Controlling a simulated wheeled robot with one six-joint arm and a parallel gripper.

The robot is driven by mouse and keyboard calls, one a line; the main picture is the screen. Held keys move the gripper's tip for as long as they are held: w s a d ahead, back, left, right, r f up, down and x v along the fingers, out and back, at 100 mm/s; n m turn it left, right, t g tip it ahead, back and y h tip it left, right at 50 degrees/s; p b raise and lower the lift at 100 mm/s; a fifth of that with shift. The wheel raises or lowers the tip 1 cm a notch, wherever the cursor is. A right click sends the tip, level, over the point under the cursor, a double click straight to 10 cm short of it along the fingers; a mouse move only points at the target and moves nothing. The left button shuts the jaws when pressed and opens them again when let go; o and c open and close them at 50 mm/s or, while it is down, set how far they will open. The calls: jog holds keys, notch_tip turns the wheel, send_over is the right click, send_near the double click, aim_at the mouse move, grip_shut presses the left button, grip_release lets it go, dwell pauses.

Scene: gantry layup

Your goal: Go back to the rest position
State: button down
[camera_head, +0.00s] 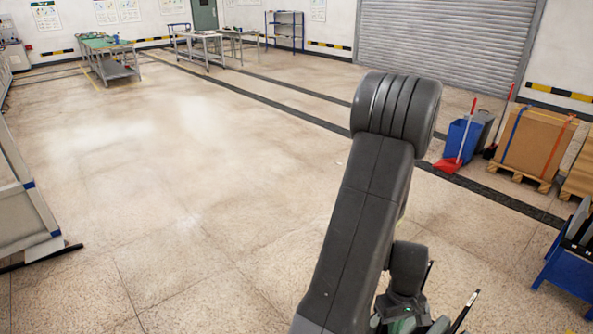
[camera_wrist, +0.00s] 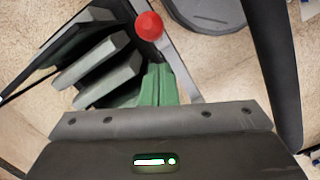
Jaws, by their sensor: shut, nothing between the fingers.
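My arm rises from the bottom of the head view and folds over at the elbow, with the wrist hanging low behind it. My gripper (camera_wrist: 159,80) shows in the wrist view as two green fingers side by side, shut with nothing between them. In the head view the gripper end is low at the bottom edge and largely cut off. Several grey-green slabs (camera_wrist: 108,80) stand side by side in the wrist view, left of the fingers. I cannot tell whether the fingers touch anything.
A red round knob (camera_wrist: 148,26) is just beyond the fingers. Open floor (camera_head: 170,200) lies ahead and left. A blue bin (camera_head: 460,140), a red dustpan (camera_head: 447,164) and a strapped box (camera_head: 536,140) on a pallet stand right. Green-topped (camera_head: 105,43) and grey tables are far back.

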jog(key=shift+w+a+f+g+h+b, duration=1)
jog(key=shift+w+a+f+g+b, duration=0.1)
jog(key=shift+w+a, duration=0.6)
jog(key=v, duration=0.9)
jog(key=shift+w, duration=0.2)
